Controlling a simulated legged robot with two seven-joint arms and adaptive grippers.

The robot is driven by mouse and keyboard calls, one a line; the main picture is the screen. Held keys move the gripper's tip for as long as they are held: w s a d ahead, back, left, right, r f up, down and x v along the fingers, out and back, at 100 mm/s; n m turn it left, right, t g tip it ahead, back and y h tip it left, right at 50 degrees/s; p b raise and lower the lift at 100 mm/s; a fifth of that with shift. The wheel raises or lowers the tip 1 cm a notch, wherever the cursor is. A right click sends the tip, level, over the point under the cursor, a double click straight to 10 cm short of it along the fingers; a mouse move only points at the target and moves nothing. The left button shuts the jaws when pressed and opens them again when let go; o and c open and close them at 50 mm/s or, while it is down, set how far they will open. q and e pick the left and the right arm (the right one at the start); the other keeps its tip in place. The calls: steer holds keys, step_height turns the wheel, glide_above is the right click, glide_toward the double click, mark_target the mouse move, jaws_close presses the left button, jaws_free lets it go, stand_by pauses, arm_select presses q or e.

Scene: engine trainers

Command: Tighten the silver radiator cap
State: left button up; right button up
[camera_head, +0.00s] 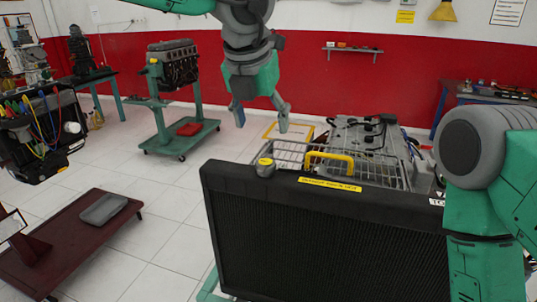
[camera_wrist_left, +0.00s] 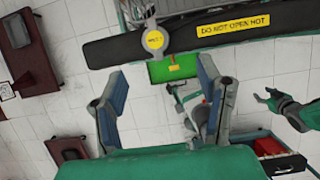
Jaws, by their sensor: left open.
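The silver radiator cap (camera_head: 265,167) has a yellow label on top and sits on the left end of the black radiator's (camera_head: 330,235) top edge. The cap also shows in the left wrist view (camera_wrist_left: 153,40), at the top, beyond the fingertips. My left gripper (camera_head: 260,116) is open and empty, above and slightly behind the cap in the head view, and apart from it. Its two blue-padded fingers are spread wide in the left wrist view (camera_wrist_left: 162,75). My right gripper (camera_wrist_left: 268,97) shows small at the right of the left wrist view; its opening is unclear.
A yellow handle (camera_head: 330,160) and an engine (camera_head: 365,135) lie behind the radiator. A yellow warning label (camera_head: 329,184) is on its top edge. A dark red cart (camera_head: 75,235) stands left. An engine on a green stand (camera_head: 180,137) is farther back. Floor lies between them.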

mark_target(265, 162)
arm_select(q)
steer(key=x, duration=0.2)
steer(key=a+x, duration=0.1)
steer(key=x, duration=0.4)
steer(key=shift+w+a+f+p, duration=0.25)
steer(key=shift+a+f+p, duration=0.05)
steer(key=shift+f, duration=0.1)
steer(key=f, duration=0.1)
steer(key=w+d+f, duration=0.1)
steer(key=f, duration=0.1)
steer(key=shift+d, duration=0.15)
steer(key=shift+w+d+f, duration=0.2)
steer(key=shift+d+f, duration=0.15)
steer(key=shift+a, duration=0.35)
steer(key=shift+c, duration=0.9)
steer(key=shift+a, duration=0.2)
steer(key=c, duration=1)
steer(key=shift+o, duration=0.2)
steer(key=shift+d, duration=0.1)
